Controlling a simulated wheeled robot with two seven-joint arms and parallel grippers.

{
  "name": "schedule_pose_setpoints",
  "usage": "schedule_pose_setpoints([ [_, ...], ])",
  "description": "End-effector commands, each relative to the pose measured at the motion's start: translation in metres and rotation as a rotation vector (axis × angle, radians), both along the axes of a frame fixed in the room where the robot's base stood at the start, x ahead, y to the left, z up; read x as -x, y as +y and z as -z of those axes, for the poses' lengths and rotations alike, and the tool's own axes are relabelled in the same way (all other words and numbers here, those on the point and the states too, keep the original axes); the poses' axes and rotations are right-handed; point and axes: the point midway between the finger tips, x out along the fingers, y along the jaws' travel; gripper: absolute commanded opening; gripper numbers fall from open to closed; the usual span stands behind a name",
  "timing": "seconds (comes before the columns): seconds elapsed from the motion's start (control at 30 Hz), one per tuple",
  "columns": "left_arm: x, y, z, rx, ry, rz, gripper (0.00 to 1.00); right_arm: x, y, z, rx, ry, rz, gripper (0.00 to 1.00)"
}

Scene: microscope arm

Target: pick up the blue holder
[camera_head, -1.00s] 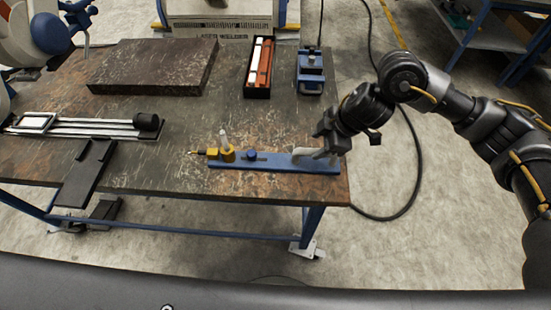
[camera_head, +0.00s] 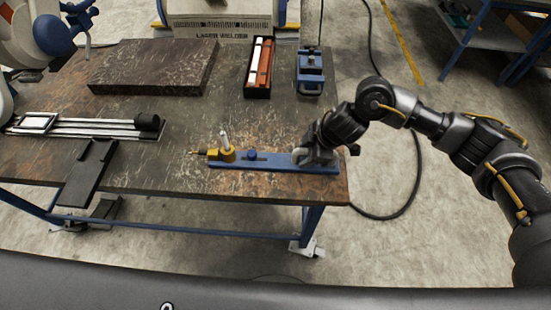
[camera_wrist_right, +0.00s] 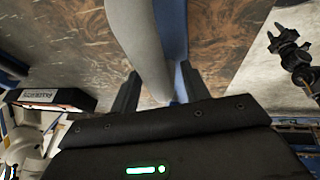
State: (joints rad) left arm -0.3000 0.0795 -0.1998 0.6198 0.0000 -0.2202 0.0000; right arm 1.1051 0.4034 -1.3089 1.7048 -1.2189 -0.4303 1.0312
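The blue holder (camera_head: 277,161) is a long flat blue bar on the table near its front edge. It carries a yellow block with a pale upright pin (camera_head: 222,150), a blue knob (camera_head: 252,155) and a grey curved piece (camera_head: 299,155) at its right end. My right gripper (camera_head: 312,158) is low over that right end and partly hides it. In the right wrist view, its fingers (camera_wrist_right: 160,92) are apart, with the grey piece (camera_wrist_right: 142,40) and blue bar (camera_wrist_right: 174,40) running between them. A dark gripper (camera_wrist_right: 285,45), apparently my left one, shows small there; its finger state is unclear.
A dark slab (camera_head: 152,68) lies at the table's back left. A black box with red and white items (camera_head: 258,68) and a blue clamp-like device (camera_head: 310,72) stand at the back right. Silver rods (camera_head: 85,125) lie at left. The table (camera_head: 190,120) is bare behind the holder.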

Motion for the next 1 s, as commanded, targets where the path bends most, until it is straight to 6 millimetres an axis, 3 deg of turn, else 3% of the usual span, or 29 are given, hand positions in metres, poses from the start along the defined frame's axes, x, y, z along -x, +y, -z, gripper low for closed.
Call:
schedule_pose_setpoints([
  [0.03,0.0,0.0,0.0,0.0,0.0,0.0,0.36,-0.0001,-0.0001,-0.0002,0.0,0.0,0.0,0.39],
  [0.33,0.0,0.0,0.0,0.0,0.0,0.0,0.36,-0.0001,-0.0001,-0.0004,0.0,-0.001,0.001,0.0],
  [1.0,-0.0002,0.0001,0.001,0.0,0.0,0.001,0.36,-0.0004,0.0015,-0.0045,-0.005,-0.002,0.0,0.0],
])
